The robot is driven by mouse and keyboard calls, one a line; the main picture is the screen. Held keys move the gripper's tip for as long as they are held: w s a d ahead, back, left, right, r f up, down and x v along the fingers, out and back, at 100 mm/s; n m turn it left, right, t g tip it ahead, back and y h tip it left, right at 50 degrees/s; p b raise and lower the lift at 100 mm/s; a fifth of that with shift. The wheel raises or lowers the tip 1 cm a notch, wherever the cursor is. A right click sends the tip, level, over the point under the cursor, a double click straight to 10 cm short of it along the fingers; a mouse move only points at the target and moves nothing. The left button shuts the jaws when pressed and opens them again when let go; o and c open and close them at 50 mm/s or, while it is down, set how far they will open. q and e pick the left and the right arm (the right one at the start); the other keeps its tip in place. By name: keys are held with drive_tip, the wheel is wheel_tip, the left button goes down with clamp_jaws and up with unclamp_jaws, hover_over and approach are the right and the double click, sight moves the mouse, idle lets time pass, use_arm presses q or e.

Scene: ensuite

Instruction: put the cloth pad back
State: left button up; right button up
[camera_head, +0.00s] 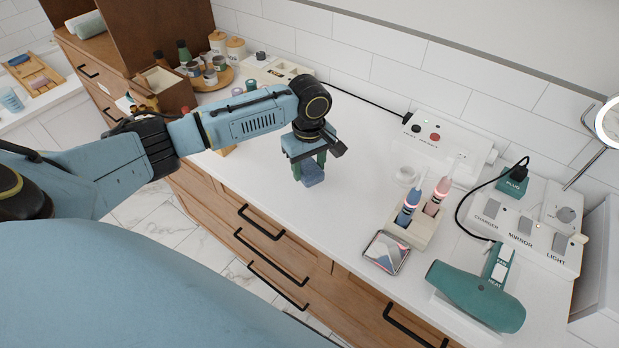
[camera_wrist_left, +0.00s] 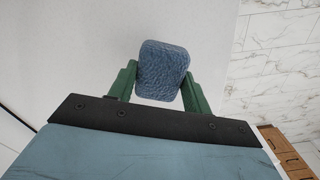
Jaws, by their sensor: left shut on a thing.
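The cloth pad (camera_wrist_left: 162,70) is a small, blue, textured block with rounded corners. My left gripper (camera_wrist_left: 160,88) is shut on it, with a green finger on each side. In the head view the left gripper (camera_head: 309,168) points down over the white counter, and the pad (camera_head: 312,176) shows between and below its fingers. I cannot tell whether the pad touches the counter. My right gripper is not in view.
The white counter (camera_head: 345,200) is clear around the gripper. To the right are a toothbrush holder (camera_head: 417,229), a phone-like tray (camera_head: 386,253), a teal hair dryer (camera_head: 476,294) and a switch panel (camera_head: 525,232). A wooden box (camera_head: 166,91) and round tray (camera_head: 222,82) stand back left.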

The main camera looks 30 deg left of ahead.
sight(309, 177)
use_arm(q)
wheel_tip(309, 177, down, 4)
drive_tip(key=shift+f+b, duration=0.1)
drive_tip(key=shift+b, duration=0.2)
drive_tip(key=o, duration=0.9)
wheel_tip(309, 177, up, 12)
drive_tip(key=shift+r+p, duration=0.1)
drive_tip(key=shift+p, duration=0.8)
